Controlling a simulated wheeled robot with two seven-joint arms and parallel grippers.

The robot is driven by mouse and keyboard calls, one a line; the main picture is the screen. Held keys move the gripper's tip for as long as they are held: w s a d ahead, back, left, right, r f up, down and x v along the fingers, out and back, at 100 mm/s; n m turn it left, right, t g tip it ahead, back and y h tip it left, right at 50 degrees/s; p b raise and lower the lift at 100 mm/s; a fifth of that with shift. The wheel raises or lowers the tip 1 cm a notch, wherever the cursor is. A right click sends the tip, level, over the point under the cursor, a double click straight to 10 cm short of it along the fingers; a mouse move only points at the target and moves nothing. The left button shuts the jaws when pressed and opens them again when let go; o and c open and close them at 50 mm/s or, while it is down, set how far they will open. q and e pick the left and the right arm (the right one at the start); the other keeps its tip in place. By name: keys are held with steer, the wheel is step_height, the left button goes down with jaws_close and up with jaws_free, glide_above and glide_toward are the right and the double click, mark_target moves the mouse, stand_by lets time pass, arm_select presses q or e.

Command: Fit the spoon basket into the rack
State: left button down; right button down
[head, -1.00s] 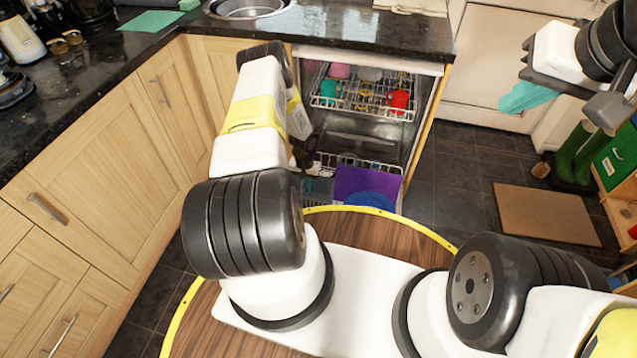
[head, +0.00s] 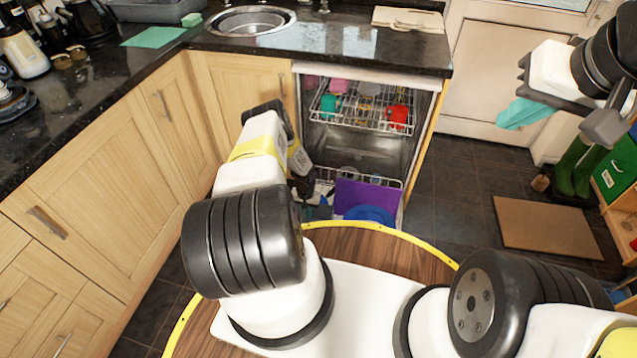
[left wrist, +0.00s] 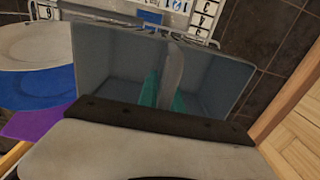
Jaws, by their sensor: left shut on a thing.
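The spoon basket (left wrist: 105,68) is a grey open-topped box with a middle divider, filling the centre of the left wrist view. My left gripper (left wrist: 165,92) has its teal fingers on either side of the divider, shut on it. In the head view my left gripper (head: 302,188) is low at the dishwasher's left side, largely hidden by my arm. The lower rack (head: 390,181) is white wire; some of its wire also shows beyond the basket in the left wrist view (left wrist: 205,42). Whether basket and rack touch cannot be told. My right gripper (head: 524,113), with teal fingers, is raised at the right.
A purple board (head: 365,196) and a blue plate (head: 370,214) stand in the lower rack; a white plate (left wrist: 35,48) shows beside the basket. The upper rack (head: 360,112) holds cups, including a red one (head: 398,117). Cabinets (head: 100,180) bound the left.

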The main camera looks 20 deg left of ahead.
arm_select(q)
steer(key=shift+f, duration=0.5)
steer(key=c, duration=1.5)
jaws_free()
